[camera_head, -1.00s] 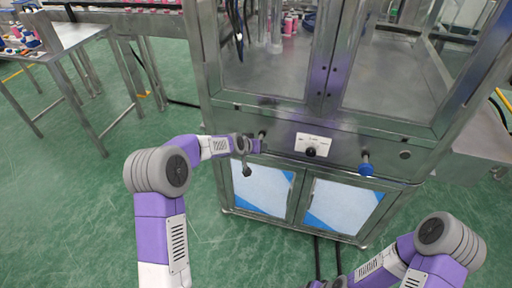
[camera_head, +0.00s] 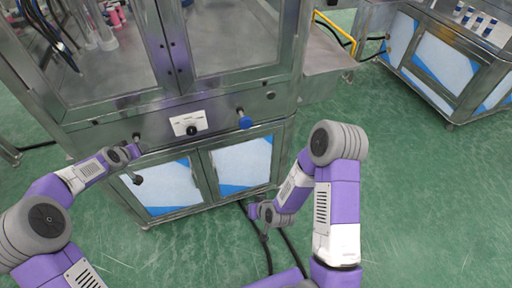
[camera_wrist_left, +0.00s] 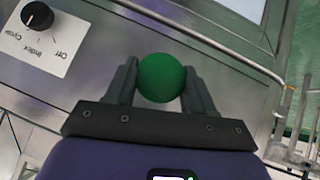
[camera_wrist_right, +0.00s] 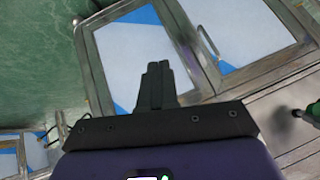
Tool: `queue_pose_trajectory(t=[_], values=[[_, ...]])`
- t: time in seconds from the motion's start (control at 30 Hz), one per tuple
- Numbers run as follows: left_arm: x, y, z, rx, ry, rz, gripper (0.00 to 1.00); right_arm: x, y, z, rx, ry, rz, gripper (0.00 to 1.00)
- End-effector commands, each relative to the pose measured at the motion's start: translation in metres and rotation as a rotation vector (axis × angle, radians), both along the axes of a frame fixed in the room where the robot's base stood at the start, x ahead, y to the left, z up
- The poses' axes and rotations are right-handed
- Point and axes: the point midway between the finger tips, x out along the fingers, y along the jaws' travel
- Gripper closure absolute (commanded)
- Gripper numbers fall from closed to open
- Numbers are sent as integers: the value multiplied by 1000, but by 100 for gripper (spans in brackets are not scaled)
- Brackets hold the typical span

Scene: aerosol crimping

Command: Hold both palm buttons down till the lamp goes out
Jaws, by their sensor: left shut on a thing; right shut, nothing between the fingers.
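The left palm button has a round green head, seen in the left wrist view (camera_wrist_left: 161,78); my left gripper (camera_wrist_left: 160,88) is shut around it. In the head view my left gripper (camera_head: 134,150) covers much of that button. The right palm button (camera_head: 245,121) has a blue head and stands out from the machine's front panel. My right gripper (camera_head: 258,212) is below the right button, apart from it. In the right wrist view its fingers (camera_wrist_right: 155,84) are together and empty. I cannot make out the lamp.
A selector knob (camera_head: 191,130) sits on a white label between the buttons. Cabinet doors (camera_head: 242,163) with handles lie below the panel. In the right wrist view a dark green knob (camera_wrist_right: 313,111) shows at the right edge. Black cables (camera_head: 268,255) run along the floor near my right gripper.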

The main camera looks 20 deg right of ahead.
Motion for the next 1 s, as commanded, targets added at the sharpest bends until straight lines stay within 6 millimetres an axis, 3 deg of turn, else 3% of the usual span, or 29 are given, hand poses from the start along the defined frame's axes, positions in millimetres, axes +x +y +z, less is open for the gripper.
queue_pose_trajectory(t=[0.1,0.2,0.3,0.43,0.6,1.0], values=[[1,0,1,0,-3,1,77,48,-19,50,-80,-250,-14,100],[1,0,1,0,-3,1,77,76,-33,93,-144,-434,-31,100],[1,0,1,0,-4,1,77,94,-44,131,-198,-581,-49,100],[1,0,1,0,-4,1,77,106,-54,166,-248,-710,-68,100],[1,0,1,0,-4,1,77,115,-59,183,-274,-776,-80,100],[1,0,1,0,-5,1,77,167,-59,176,-275,-779,-81,100]])
